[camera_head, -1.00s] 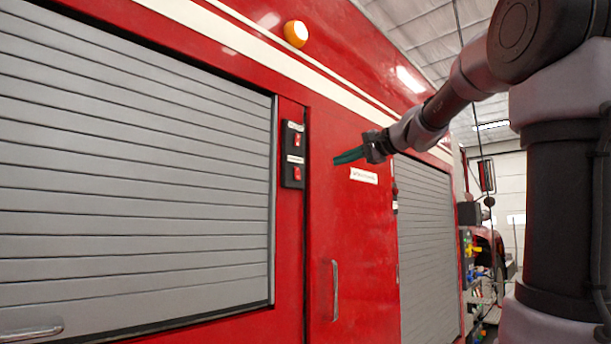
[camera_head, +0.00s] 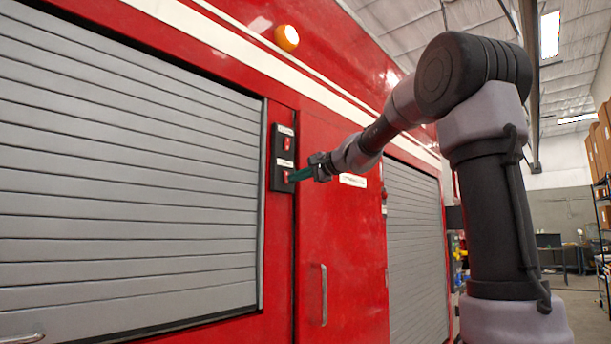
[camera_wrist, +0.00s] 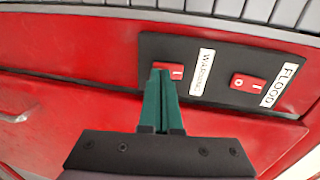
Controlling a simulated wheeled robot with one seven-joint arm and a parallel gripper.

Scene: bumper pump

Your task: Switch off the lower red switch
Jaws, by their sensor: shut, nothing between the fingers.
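The black switch panel (camera_head: 281,150) is on the red truck body beside the grey shutter. Its lower red switch (camera_head: 286,176) sits under a white label. In the wrist view this switch (camera_wrist: 177,71) is next to a label reading "WARNING", with its "I" end showing. The upper red switch (camera_head: 287,143) is the "FLOOD" one (camera_wrist: 248,83) in the wrist view.
A ribbed grey shutter (camera_head: 130,180) lies left of the panel. A red door with a vertical handle (camera_head: 324,295) is on the right, below my arm. An orange lamp (camera_head: 287,38) is above. Open floor shows at the far right.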

